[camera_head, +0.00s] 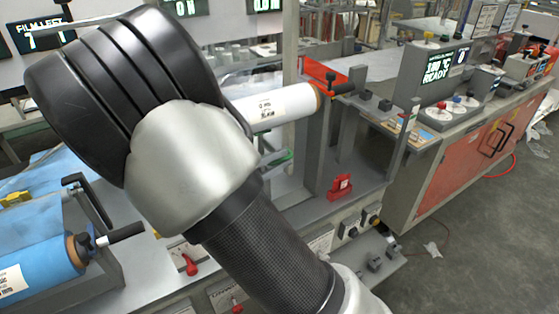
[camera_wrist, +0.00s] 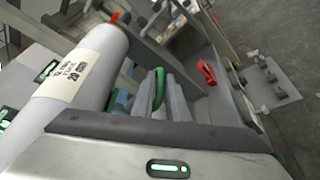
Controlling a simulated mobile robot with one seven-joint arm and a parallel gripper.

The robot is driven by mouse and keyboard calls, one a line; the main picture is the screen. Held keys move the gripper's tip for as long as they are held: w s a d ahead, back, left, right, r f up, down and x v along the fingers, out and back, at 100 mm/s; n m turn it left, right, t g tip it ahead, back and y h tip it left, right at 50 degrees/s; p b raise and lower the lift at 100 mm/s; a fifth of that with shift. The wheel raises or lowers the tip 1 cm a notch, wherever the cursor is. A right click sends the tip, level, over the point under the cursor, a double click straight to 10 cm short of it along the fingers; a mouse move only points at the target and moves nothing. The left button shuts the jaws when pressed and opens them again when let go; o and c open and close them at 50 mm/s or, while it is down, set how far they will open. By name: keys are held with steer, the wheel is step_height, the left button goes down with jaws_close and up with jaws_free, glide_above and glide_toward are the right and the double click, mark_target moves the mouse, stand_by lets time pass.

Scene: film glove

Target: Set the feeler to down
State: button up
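No part is clearly labelled as the feeler, and I cannot tell its position. A green curved strip (camera_wrist: 160,88) shows in the middle of the wrist view; a green piece (camera_head: 279,157) also shows beside my arm in the head view. My gripper (camera_wrist: 163,98) appears in the wrist view as two grey finger-like shapes close together around the green strip. I cannot tell whether they touch it. My arm hides the gripper in the head view. A white labelled roll (camera_head: 278,104) lies beyond the arm; it fills the left of the wrist view (camera_wrist: 85,75).
A red clamp-like part (camera_head: 340,187) sits on the frame's ledge; it also shows in the wrist view (camera_wrist: 207,72). A blue roll (camera_head: 40,265) with a crank stands at left. A control cabinet (camera_head: 440,100) reading READY stands at right. Grey floor (camera_head: 480,240) is open at lower right.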

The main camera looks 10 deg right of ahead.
jaws_close()
steer(key=shift+f, duration=0.1)
step_height(320, 180, down, 10)
steer(key=b, duration=0.7)
steer(key=shift+r+b, duration=0.25)
steer(key=shift+b, duration=0.1)
steer(key=shift+s, duration=0.1)
steer(key=shift+o, duration=2.4)
jaws_free()
steer(key=shift+f, duration=0.15)
steer(key=shift+a+r, duration=0.15)
steer(key=shift+r, duration=0.05)
